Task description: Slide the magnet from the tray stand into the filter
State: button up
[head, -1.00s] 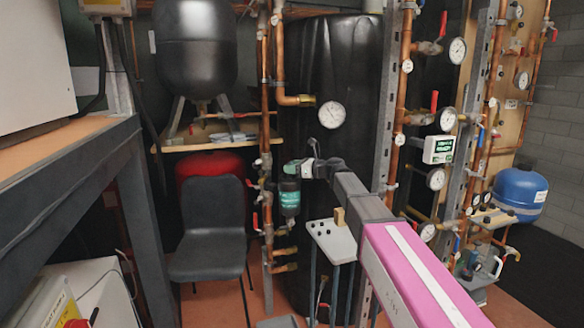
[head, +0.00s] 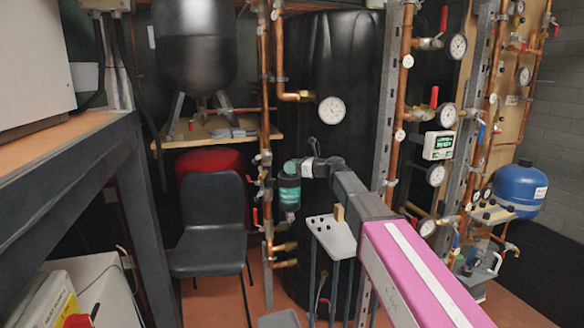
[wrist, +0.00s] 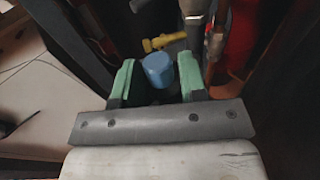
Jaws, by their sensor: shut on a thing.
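The filter (head: 289,191) is a dark green canister with a light label on the copper pipework, left of the black cylinder. My gripper (head: 306,168) is beside the filter's top in the head view, just to its right. In the wrist view my gripper's green fingers (wrist: 158,80) are shut around a blue round piece, the magnet (wrist: 158,70). I cannot tell whether the magnet touches the filter; in the head view the gripper hides it. The tray stand (head: 331,238) is a pale plate on thin legs with dark pegs and a small wooden block, below my arm.
A black chair (head: 207,222) stands left of the filter. Copper pipes with valves and gauges (head: 332,110) surround the work spot. A yellow valve handle (wrist: 164,41) lies just beyond the magnet. A grey-framed bench (head: 70,165) is at the left.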

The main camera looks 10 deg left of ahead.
jog(key=shift+f, duration=0.55)
